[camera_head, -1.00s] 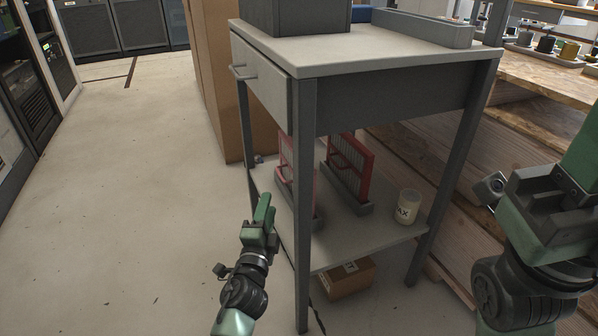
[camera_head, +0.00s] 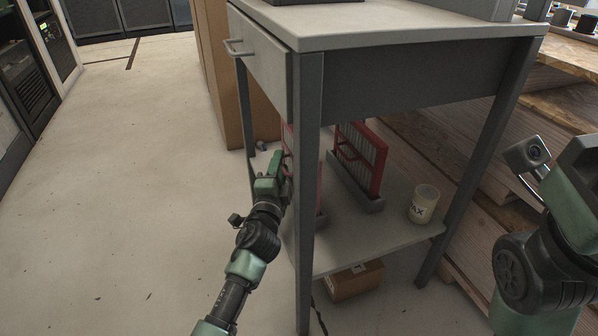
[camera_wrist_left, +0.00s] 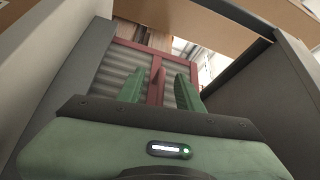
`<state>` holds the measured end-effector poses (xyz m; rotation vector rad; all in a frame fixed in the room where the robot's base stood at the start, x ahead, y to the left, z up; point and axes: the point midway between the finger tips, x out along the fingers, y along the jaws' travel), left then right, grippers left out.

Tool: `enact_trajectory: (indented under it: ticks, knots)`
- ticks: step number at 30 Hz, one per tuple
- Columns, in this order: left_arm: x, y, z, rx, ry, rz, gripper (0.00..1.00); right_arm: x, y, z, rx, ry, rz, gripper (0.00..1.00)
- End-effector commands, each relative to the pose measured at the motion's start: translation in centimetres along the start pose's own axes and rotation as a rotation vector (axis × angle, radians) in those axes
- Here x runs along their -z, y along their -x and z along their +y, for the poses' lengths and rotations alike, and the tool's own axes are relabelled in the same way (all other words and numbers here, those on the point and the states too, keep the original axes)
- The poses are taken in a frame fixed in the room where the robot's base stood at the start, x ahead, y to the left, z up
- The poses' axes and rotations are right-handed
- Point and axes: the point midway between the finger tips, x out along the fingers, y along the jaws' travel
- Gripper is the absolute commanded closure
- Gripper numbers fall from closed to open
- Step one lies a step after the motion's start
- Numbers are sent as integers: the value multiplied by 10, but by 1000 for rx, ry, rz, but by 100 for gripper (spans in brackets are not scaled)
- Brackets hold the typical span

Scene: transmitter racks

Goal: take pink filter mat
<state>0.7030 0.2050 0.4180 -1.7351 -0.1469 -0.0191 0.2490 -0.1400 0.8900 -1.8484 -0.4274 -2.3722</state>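A pinkish-red framed filter mat (camera_head: 319,187) with grey pleats stands upright in a grey holder on the lower shelf, partly hidden by the table leg and my left gripper. My left gripper (camera_head: 276,163) is at its front, just left of the leg. In the left wrist view the filter mat (camera_wrist_left: 118,77) fills the middle, and its upright red handle (camera_wrist_left: 156,82) shows between the two green fingers of my left gripper (camera_wrist_left: 160,90). The fingers are apart, with gaps on both sides of the handle. My right arm shows at the right edge, but its fingers are out of frame.
A second red filter mat (camera_head: 362,158) stands in its own holder to the right. The table leg (camera_head: 307,200) is close beside my left gripper. A cardboard box (camera_head: 354,281) lies below. The floor at left is clear.

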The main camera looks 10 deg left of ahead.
Motion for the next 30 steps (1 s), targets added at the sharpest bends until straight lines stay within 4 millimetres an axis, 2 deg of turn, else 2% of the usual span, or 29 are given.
enact_trajectory:
  ticks: [3, 9, 10, 13, 14, 30]
  knots:
    - [0, -8, 1, 0, 0, 1, 64, 3, -1, -1, 3, 1, 9, 64]
    - [0, -8, 0, 0, 1, 0, 64, 2, -2, -1, 4, 1, 8, 64]
    - [0, -8, 0, 0, 1, 0, 70, 2, -2, -1, 4, 1, 8, 64]
    - [0, -8, 0, 0, 0, 0, 98, 2, -2, -1, 4, 1, 8, 64]
    - [0, -8, 0, 0, 0, 0, 100, 2, -2, -1, 4, 1, 8, 64]
    - [1, -8, 0, 1, 1, 1, 100, 2, -2, -1, 4, 1, 9, 64]
